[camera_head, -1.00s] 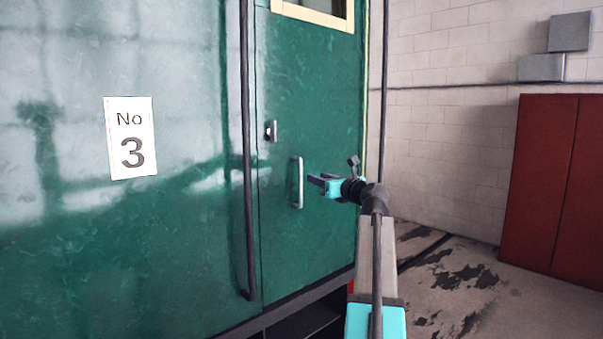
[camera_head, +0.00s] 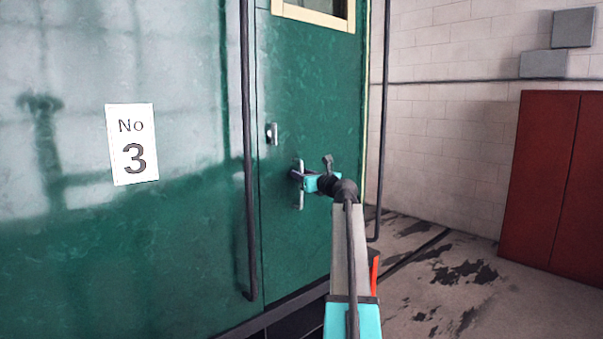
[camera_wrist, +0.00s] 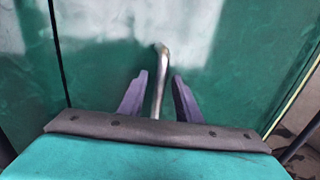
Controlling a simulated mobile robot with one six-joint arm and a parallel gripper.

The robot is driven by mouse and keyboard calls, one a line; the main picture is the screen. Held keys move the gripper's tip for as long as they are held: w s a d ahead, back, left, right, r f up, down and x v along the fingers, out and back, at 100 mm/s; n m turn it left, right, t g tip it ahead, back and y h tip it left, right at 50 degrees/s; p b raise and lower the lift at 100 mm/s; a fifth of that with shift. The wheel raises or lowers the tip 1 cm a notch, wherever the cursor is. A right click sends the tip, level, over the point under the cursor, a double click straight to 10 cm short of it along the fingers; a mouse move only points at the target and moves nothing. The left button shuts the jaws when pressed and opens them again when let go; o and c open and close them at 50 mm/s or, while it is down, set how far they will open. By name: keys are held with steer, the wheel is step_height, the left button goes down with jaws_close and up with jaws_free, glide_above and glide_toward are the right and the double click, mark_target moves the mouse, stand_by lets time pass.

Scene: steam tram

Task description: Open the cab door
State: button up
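The green cab door (camera_head: 318,95) is shut in the tram's side, with a pale-framed window at its top. Its upright silver handle (camera_head: 301,204) stands out from the door; a small latch plate (camera_head: 271,134) sits above it to the left. My gripper (camera_head: 297,175) is at the handle's middle. In the wrist view the handle (camera_wrist: 161,75) runs between the two dark fingers of my gripper (camera_wrist: 160,88), with a gap visible on each side. The fingers are open around it and do not appear to touch it.
Dark upright grab rails stand left (camera_head: 249,150) and right (camera_head: 382,130) of the door. A white "No 3" plate (camera_head: 132,144) is on the green side panel. A red cabinet (camera_head: 550,180) stands by the brick wall. The stained floor (camera_head: 450,285) between is clear.

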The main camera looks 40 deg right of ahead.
steer(key=shift+w+d, duration=0.1)
steer(key=shift+w, duration=0.3)
jaws_close()
steer(key=shift+s+f, duration=0.1)
steer(key=shift+s, duration=0.05)
